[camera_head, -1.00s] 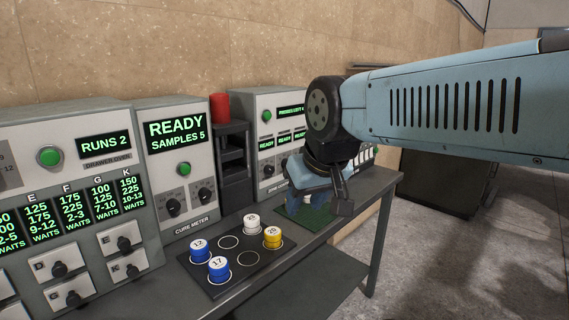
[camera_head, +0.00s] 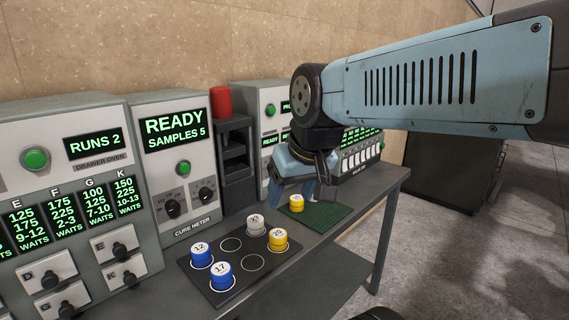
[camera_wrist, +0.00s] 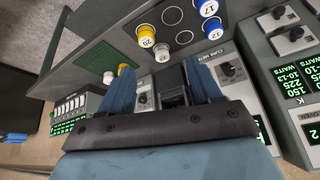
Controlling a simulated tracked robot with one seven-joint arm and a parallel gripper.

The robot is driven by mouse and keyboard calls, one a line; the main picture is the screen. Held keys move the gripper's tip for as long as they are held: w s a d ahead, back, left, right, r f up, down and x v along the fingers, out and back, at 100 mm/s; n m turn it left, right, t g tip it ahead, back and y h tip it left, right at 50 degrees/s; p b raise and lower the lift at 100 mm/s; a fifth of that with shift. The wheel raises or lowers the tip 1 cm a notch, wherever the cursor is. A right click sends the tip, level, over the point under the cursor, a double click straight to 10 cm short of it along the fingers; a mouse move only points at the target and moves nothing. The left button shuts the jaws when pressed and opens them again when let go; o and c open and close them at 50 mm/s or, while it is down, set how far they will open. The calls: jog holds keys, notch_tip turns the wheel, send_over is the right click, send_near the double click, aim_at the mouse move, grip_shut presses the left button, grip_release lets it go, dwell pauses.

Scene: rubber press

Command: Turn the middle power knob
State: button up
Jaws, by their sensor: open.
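My gripper (camera_head: 292,192) is open and empty, with its blue fingers pointing down in front of the rear panel (camera_head: 269,96), whose lower part it hides in the head view. In the wrist view a dark knob (camera_wrist: 143,99) on that panel shows between the spread fingers (camera_wrist: 163,82), nearer the left one. I cannot tell whether either finger touches it. The cure meter (camera_head: 149,104) has two dark knobs, left (camera_head: 172,208) and right (camera_head: 206,195). One of these also shows in the wrist view (camera_wrist: 228,70). No knob is clearly labelled as the middle power knob.
A black tray (camera_head: 213,292) holds two blue cans, a white one and a yellow one. Another yellow can (camera_head: 297,204) stands on the green mat (camera_head: 329,214). A black rack (camera_head: 234,170) with a red cylinder (camera_head: 221,101) stands beside the cure meter. The drawer oven (camera_head: 60,125) is at left.

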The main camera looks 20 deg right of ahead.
jog(key=w+d+f+m+y, duration=0.2)
jog(key=w+f+m+y, duration=0.25)
jog(key=w, duration=0.65)
jog(key=w+d+f+m+y, duration=0.25)
jog(key=w+m+y, duration=0.2)
jog(key=w, duration=0.65)
jog(key=w+d+f+m+t+h, duration=0.1)
jog(key=w+d+f+m+t, duration=0.25)
jog(key=d, duration=0.55)
jog(key=w+d+f+m+t, duration=0.3)
jog(key=w+d+m+t, duration=0.1)
jog(key=d, duration=0.4)
jog(key=w+d+f+m+t+h, duration=0.1)
jog(key=w+d+f+m+t, duration=0.25)
jog(key=d, duration=0.55)
jog(key=r+x, duration=0.1)
jog(key=x, duration=1.2)
jog(key=shift+a+r+n, duration=0.15)
jog(key=shift+a+n, duration=0.1)
jog(key=shift+n, duration=0.05)
jog(key=shift+c, duration=0.4)
jog(key=c, duration=1)
jog(key=shift+o, duration=0.2)
